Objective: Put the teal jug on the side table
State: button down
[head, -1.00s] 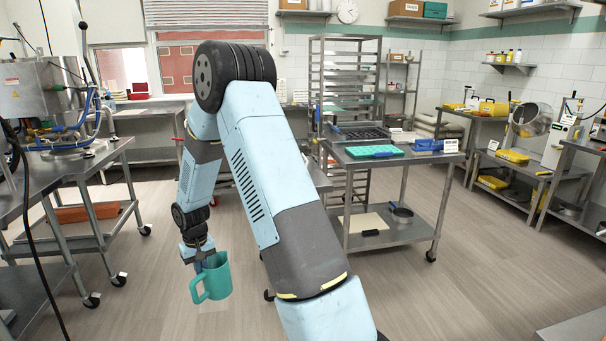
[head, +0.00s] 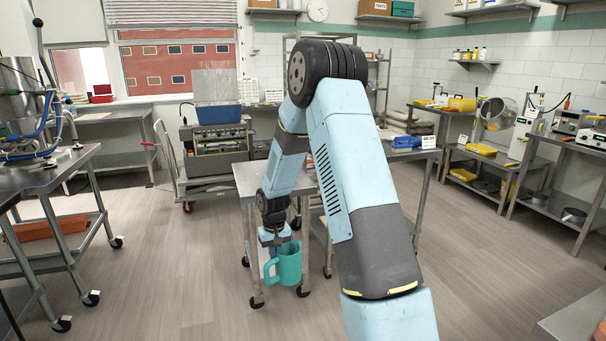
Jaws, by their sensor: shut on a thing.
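The teal jug (head: 289,264) hangs upright below my gripper (head: 275,238) in the head view, its handle toward the left. My gripper is shut on the jug near its rim; the fingertips are small and partly hidden. The jug is in the air, in front of a small steel table (head: 246,182) on casters, which looks like the side table. The jug appears lower than that tabletop. My arm covers the right part of this table.
A depositor machine with a blue hopper (head: 217,114) stands behind the small table. A steel bench (head: 50,178) is at left. Another bench with a blue bin (head: 407,142) is partly behind my arm. Shelving benches line the right wall. Floor between is open.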

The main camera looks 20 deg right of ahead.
aim_at(252, 168)
jog(key=z, duration=0.2)
jog(key=i, duration=1)
jog(key=u, duration=0.05)
